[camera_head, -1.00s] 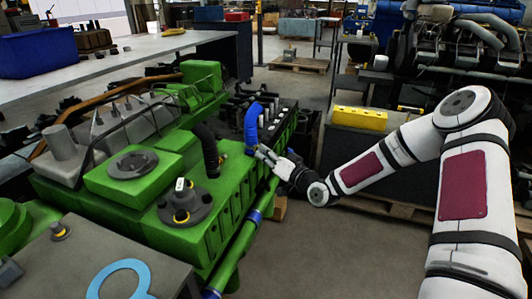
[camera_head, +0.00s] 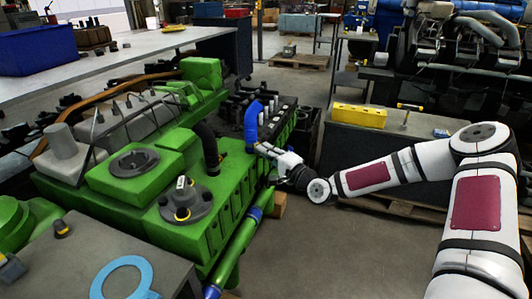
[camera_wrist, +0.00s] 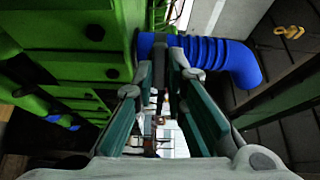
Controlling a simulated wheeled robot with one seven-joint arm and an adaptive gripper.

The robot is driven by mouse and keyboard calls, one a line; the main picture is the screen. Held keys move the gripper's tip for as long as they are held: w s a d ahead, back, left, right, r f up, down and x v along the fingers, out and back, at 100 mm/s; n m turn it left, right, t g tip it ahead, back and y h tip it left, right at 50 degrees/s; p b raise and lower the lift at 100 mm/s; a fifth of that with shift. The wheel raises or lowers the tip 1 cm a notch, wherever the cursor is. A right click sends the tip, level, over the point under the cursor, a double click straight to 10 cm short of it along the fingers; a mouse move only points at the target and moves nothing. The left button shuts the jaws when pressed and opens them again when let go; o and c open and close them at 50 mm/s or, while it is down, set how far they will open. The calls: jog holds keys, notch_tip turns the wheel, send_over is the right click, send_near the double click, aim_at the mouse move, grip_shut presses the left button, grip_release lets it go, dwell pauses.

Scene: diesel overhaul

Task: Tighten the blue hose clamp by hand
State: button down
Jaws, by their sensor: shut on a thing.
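The blue hose (camera_head: 251,124) stands at the right side of the green engine (camera_head: 215,205). It curves up from the engine; in the wrist view its ribbed bend (camera_wrist: 218,56) lies beyond my fingers. My gripper (camera_head: 259,147) reaches in from the right to the hose's lower end. In the wrist view its two long fingers (camera_wrist: 164,62) run forward, with the tips close together by the hose end. It is shut on the blue hose clamp there. The clamp is mostly hidden by the fingertips, and its screw cannot be made out.
A black hose (camera_head: 208,148) rises left of the blue one. A green pipe with blue bands (camera_head: 238,246) runs along the engine's near side. A yellow box (camera_head: 360,116) sits on a dark bench at right. A blue ring (camera_head: 104,287) lies on the front table.

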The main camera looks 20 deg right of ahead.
jog(key=n+b, duration=0.4)
jog(key=n, duration=0.4)
jog(key=n+b, duration=0.5)
jog(key=n, duration=0.4)
jog(key=n+b, duration=0.5)
jog(key=n, duration=0.4)
jog(key=shift+s+a+f, duration=0.1)
jog(key=shift+a+f, duration=0.05)
jog(key=shift+f, duration=0.1)
dwell(1.6)
jog(key=shift+r+m+b, duration=0.15)
jog(key=shift+m+b, duration=0.25)
jog(key=shift+b, duration=0.75)
